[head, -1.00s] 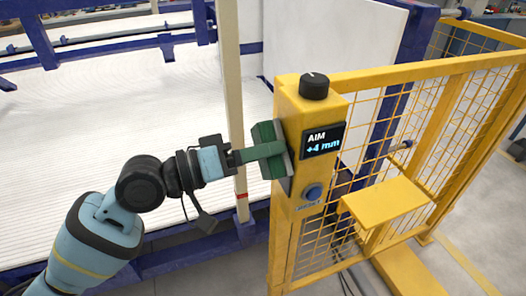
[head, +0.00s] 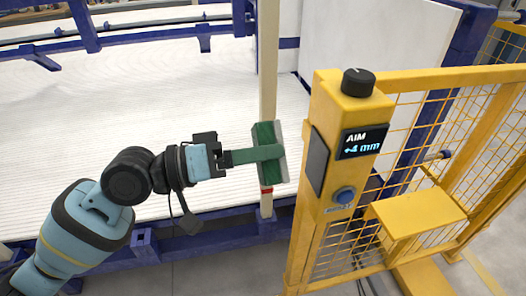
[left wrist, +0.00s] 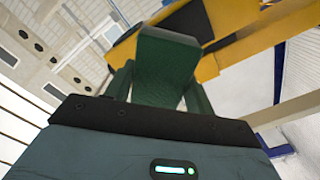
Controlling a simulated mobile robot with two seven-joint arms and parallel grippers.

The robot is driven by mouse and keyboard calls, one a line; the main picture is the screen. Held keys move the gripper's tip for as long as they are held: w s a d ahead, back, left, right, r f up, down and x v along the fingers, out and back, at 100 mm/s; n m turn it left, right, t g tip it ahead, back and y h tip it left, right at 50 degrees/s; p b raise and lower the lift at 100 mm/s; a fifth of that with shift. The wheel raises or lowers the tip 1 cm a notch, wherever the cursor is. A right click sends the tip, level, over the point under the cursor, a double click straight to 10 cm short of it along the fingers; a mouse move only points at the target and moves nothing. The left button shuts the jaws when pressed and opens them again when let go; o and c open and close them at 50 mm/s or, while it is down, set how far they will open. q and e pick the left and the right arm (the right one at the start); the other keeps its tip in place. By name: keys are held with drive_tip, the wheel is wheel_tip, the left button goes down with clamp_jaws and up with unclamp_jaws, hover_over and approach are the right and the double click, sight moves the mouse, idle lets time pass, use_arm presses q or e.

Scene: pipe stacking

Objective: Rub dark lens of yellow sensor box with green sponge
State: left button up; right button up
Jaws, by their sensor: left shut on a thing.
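The yellow sensor box (head: 336,108) stands upright on the right, with its dark flat lens (head: 317,160) on its left side. The green sponge (head: 266,145) has a pale layer on the side facing the lens. My left gripper (head: 230,158) is shut on the sponge and holds it left of the lens, with a clear gap between them. In the left wrist view the sponge (left wrist: 165,62) fills the middle, in front of yellow structure, and covers part of what lies behind it. My right gripper is not in view.
The box carries a black knob (head: 358,82), an AIM display (head: 363,141) reading about +4 mm and a blue button (head: 344,195). A yellow mesh fence (head: 440,150) and a yellow ledge (head: 420,215) lie right. A pale post (head: 268,70) stands behind the sponge.

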use_arm(q)
drive_tip(key=shift+a, duration=0.1)
drive_tip(key=v, duration=0.2)
drive_tip(key=shift+s+a+b, duration=0.15)
drive_tip(key=shift+a+b, duration=0.2)
drive_tip(key=shift+f, duration=0.1)
idle(0.8)
